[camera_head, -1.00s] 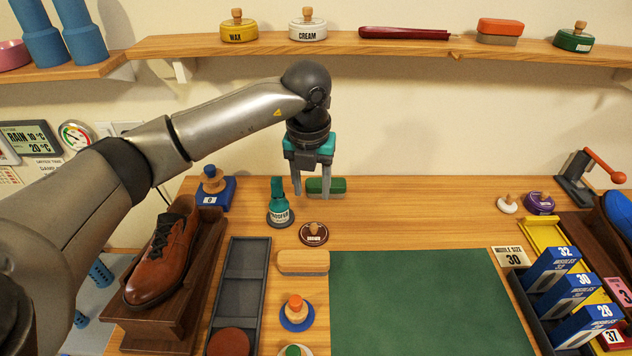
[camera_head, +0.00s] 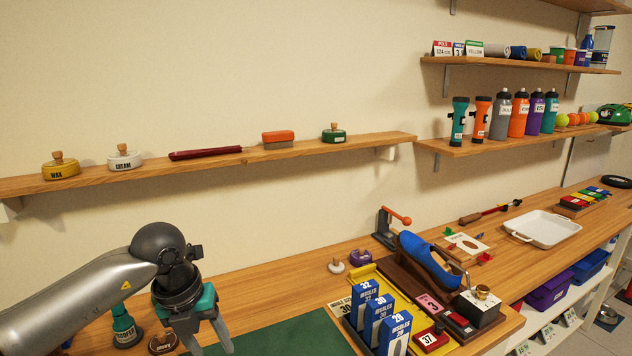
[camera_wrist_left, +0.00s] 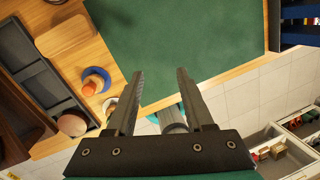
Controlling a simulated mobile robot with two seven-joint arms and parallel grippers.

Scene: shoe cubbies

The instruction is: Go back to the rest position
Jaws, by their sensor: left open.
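My left gripper (camera_head: 207,335) comes in from the left at the lower left of the head view, pointing down beside the green mat (camera_head: 290,338). In the left wrist view its two fingers (camera_wrist_left: 158,95) stand apart with nothing between them, over the front edge of the wooden bench and the green mat (camera_wrist_left: 190,50). A grey cylindrical part shows lower down between the fingers, and I cannot tell what it is. My right gripper is in neither view.
Insole boxes (camera_head: 378,320) stand right of the mat, with a blue shoe (camera_head: 428,262) on a dark stand behind. A teal bottle (camera_head: 125,328) and a dark round tin (camera_head: 163,342) are close to the gripper. A wall shelf (camera_head: 220,160) runs above. A white tray (camera_head: 545,229) lies far right.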

